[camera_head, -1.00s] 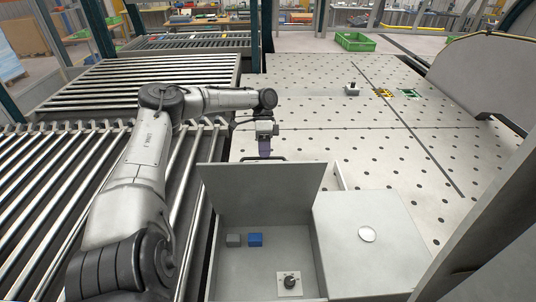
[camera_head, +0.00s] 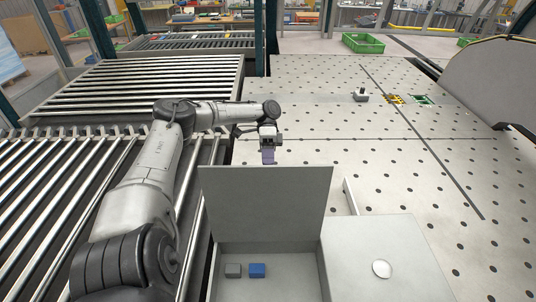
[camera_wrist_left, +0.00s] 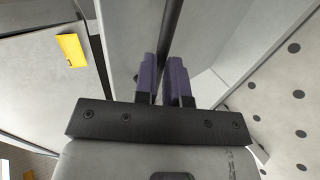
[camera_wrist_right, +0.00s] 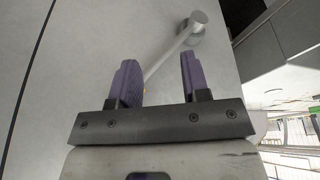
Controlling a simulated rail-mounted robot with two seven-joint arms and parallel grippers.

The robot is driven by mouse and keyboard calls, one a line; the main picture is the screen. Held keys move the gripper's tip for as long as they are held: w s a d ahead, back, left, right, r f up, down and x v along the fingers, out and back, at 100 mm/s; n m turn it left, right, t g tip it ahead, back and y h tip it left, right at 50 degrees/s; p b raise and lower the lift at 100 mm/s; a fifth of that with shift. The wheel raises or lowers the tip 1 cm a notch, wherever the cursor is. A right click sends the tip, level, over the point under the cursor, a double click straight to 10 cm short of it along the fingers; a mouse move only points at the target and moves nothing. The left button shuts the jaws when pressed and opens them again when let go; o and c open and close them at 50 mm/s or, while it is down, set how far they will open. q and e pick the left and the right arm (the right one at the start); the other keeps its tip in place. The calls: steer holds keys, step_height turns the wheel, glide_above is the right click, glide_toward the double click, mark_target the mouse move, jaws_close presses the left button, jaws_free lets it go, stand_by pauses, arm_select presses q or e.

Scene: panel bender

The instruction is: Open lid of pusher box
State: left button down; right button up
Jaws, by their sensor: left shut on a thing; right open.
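The pusher box (camera_head: 290,284) is at the bottom of the head view, and its left compartment is open. The lid (camera_head: 268,205) of that compartment stands raised, its inner face toward me. My left gripper (camera_head: 268,157) is just behind the lid's upper edge. In the left wrist view its purple fingers (camera_wrist_left: 165,82) are shut on a dark bar, apparently the lid handle (camera_wrist_left: 172,35). My right gripper (camera_wrist_right: 160,82) is open and empty. Beyond its fingers is a metal rod with a round end (camera_wrist_right: 196,26), in front of a grey surface.
The perforated table (camera_head: 400,165) behind is mostly clear. Roller conveyors (camera_head: 60,190) lie left.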

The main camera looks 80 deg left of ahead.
arm_select(q)
steer(key=shift+s+d+f, duration=0.1)
steer(key=shift+d+f, duration=0.1)
steer(key=shift+f, duration=0.35)
steer(key=shift+s+d+f, duration=0.1)
steer(key=shift+d+f, duration=0.05)
steer(key=shift+f, duration=0.35)
steer(key=c, duration=1.4)
jaws_free()
steer(key=shift+d+f, duration=0.15)
steer(key=shift+d, duration=0.05)
steer(key=shift+o, duration=1.2)
steer(key=shift+a, duration=0.1)
